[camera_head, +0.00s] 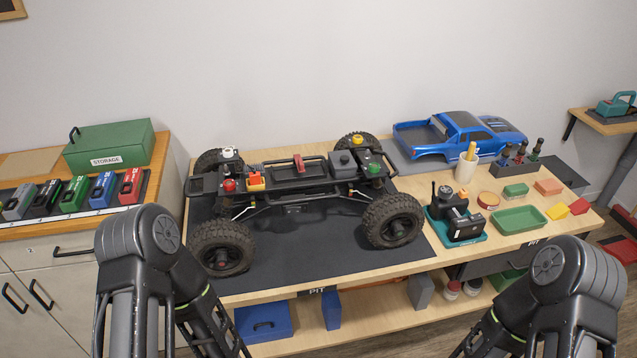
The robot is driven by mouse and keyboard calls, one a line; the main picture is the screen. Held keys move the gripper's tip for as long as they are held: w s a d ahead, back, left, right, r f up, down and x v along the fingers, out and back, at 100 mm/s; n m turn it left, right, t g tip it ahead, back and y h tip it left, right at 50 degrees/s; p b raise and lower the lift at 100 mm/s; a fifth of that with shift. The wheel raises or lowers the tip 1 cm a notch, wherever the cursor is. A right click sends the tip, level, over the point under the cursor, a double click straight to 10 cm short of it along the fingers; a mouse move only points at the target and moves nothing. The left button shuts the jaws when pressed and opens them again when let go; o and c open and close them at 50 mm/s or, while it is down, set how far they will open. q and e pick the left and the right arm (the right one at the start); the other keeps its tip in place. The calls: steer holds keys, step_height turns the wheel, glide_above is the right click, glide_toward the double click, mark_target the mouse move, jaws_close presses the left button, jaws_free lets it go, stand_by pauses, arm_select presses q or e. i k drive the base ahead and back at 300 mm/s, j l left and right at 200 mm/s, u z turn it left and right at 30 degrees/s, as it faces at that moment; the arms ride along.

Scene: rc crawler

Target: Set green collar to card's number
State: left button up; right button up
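The crawler chassis (318,180) stands on its wheels on a dark mat (300,255) on the pit bench. The green collar (375,168) sits at the chassis's right end, on the near side. A red collar (229,185), a white collar (228,152) and a yellow collar (357,138) sit at the other corners. Any markings on the green collar are too small to read. I cannot pick out a card with a readable number. My two arms rise at the bottom left and bottom right, in front of the bench; both grippers are out of the frame.
A blue truck body (458,133) lies at the back right. A black device on a teal base (456,216), a green tray (518,219) and a pen cup (466,167) stand right of the chassis. A storage box (110,145) and several battery packs sit on the left cabinet.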

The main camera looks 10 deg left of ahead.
mark_target(373, 170)
steer(key=i+l+u, duration=0.2)
steer(key=u, duration=0.2)
steer(key=i+l+u, duration=0.75)
steer(key=k+j, duration=0.05)
steer(key=k, duration=0.05)
